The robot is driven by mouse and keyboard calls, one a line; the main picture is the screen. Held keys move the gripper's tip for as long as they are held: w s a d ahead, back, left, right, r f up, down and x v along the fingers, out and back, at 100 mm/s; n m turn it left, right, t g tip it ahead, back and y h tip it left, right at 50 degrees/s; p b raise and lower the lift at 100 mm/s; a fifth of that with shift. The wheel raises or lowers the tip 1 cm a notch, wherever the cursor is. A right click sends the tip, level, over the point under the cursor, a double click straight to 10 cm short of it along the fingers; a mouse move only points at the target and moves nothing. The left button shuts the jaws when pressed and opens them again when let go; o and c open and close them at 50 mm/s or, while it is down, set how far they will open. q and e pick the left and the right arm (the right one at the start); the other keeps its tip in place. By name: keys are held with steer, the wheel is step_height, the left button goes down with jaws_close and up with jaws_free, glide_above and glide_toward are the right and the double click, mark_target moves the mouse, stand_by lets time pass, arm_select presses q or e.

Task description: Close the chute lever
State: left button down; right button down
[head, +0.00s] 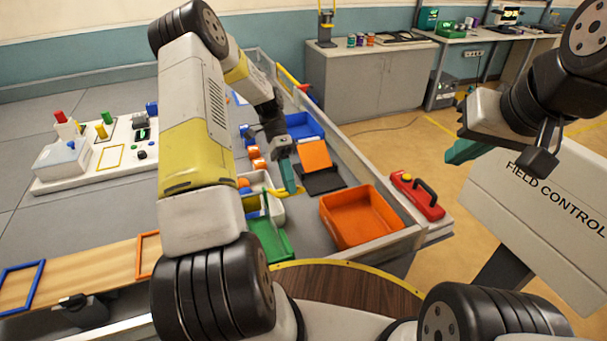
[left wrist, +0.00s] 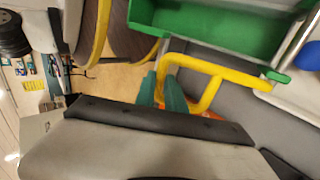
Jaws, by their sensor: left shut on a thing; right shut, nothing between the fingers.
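The chute lever is a yellow bar (left wrist: 215,72) in the left wrist view, beside the green chute (left wrist: 215,32). In the head view the yellow lever (head: 272,191) shows small near the green chute (head: 272,243), partly hidden by my left arm. My left gripper (head: 288,178) has its teal fingers at the lever. In the left wrist view its fingertips (left wrist: 160,90) are shut on the end of the yellow bar. My right gripper (head: 465,151) is shut and empty, off to the right above the floor, away from the lever.
An orange bin (head: 360,217) stands to the right of the chute, with a blue bin (head: 303,126) farther back. A white FIELD CONTROL panel (head: 550,205) stands under my right arm.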

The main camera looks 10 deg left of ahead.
arm_select(q)
steer(key=shift+w+a+r, duration=0.3)
steer(key=shift+w+a, duration=0.15)
steer(key=shift+w, duration=0.05)
steer(key=shift+w+a+r, duration=0.3)
steer(key=shift+w+a, duration=0.1)
steer(key=shift+w, duration=0.1)
steer(key=c, duration=1.4)
jaws_free()
steer(key=shift+w+a, duration=0.1)
steer(key=shift+d, duration=0.25)
steer(key=shift+r, duration=0.1)
steer(key=v, duration=0.7)
steer(key=shift+r, duration=0.25)
